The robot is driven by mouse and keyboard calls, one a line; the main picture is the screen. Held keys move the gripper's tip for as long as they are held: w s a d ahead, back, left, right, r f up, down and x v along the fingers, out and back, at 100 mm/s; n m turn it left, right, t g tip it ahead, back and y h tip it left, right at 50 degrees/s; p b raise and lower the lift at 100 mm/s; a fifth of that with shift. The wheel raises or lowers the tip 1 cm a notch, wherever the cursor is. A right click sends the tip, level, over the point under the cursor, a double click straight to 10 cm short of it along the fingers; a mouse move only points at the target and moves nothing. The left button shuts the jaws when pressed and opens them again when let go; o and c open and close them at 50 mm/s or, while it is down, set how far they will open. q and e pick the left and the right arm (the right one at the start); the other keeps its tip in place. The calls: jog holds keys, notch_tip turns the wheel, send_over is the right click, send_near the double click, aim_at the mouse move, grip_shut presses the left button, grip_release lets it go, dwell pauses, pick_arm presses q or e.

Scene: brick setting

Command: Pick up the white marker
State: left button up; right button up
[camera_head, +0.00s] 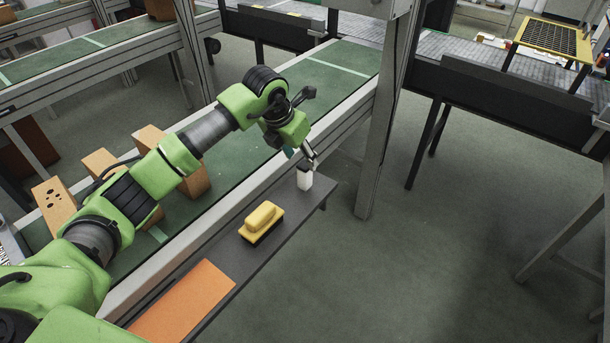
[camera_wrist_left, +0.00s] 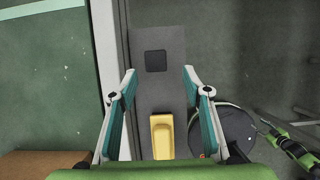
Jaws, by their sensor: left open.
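The white marker (camera_head: 304,180) is a small upright white block with a dark top. It stands near the far end of a narrow grey shelf (camera_head: 262,257). In the left wrist view its dark square top (camera_wrist_left: 155,61) shows ahead of the fingers. My left gripper (camera_head: 312,160) is open and empty, close above the marker in the head view. In the left wrist view its teal-padded fingers (camera_wrist_left: 158,82) are spread wide on either side of the shelf. My right arm's end (camera_wrist_left: 270,128) shows small at the right of that view; its jaws are too small to read.
A yellow block on a dark base (camera_head: 261,222) and an orange sheet (camera_head: 183,306) lie on the shelf nearer me. A green conveyor (camera_head: 335,75) with cardboard boxes (camera_head: 54,203) runs alongside. A metal post (camera_head: 382,140) stands beyond the shelf's end.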

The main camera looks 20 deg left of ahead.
aim_at(304, 165)
pick_arm(q)
jog(key=shift+w+d+f, duration=0.1)
jog(key=shift+w+f, duration=0.15)
jog(key=shift+f, duration=0.35)
jog(key=shift+w+f, duration=0.25)
jog(key=shift+f, duration=0.1)
jog(key=shift+w+f, duration=0.1)
jog(key=shift+f, duration=0.15)
jog(key=p+x, duration=0.1)
jog(key=x, duration=0.3)
jog(key=shift+w+p, duration=0.1)
jog(key=shift+p, duration=0.3)
jog(key=shift+w+f, duration=0.15)
jog(key=shift+f, duration=0.25)
pick_arm(e)
jog(key=shift+w+r, duration=0.7)
jog(key=shift+r, duration=0.35)
pick_arm(q)
jog(key=shift+r, duration=0.1)
jog(key=c, duration=1.2)
pick_arm(e)
jog(key=shift+s+d, duration=0.1)
jog(key=shift+s, duration=0.1)
